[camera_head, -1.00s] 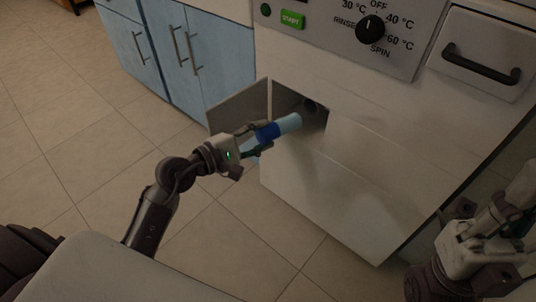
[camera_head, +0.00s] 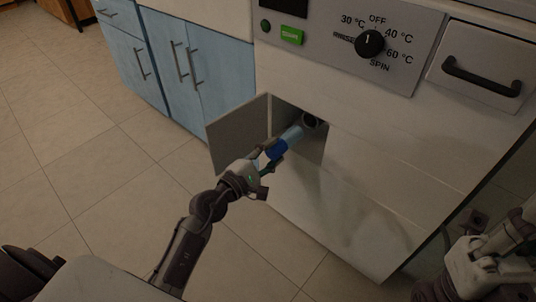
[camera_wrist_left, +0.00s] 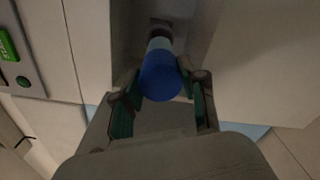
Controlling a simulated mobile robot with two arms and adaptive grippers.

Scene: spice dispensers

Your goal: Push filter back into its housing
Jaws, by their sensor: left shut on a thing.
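The filter is a light blue cylinder (camera_head: 292,134) with a dark blue cap, which also shows in the left wrist view (camera_wrist_left: 160,78). My left gripper (camera_head: 272,155) is shut on the filter at its cap, with one finger on each side in the left wrist view (camera_wrist_left: 158,88). The filter points into the open compartment, towards the dark round housing (camera_head: 311,120). Its far end is at the housing's mouth; I cannot tell whether it is inside. My right gripper (camera_head: 478,268) is partly in view at the lower right, and its fingers are unclear.
The compartment's flap (camera_head: 238,135) stands open on the left, close to my left gripper. The white machine front (camera_head: 370,190) surrounds the opening, with a dial (camera_head: 369,43) and a green start button (camera_head: 291,37) above. Blue cabinets (camera_head: 171,65) stand at the left. The tiled floor is clear.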

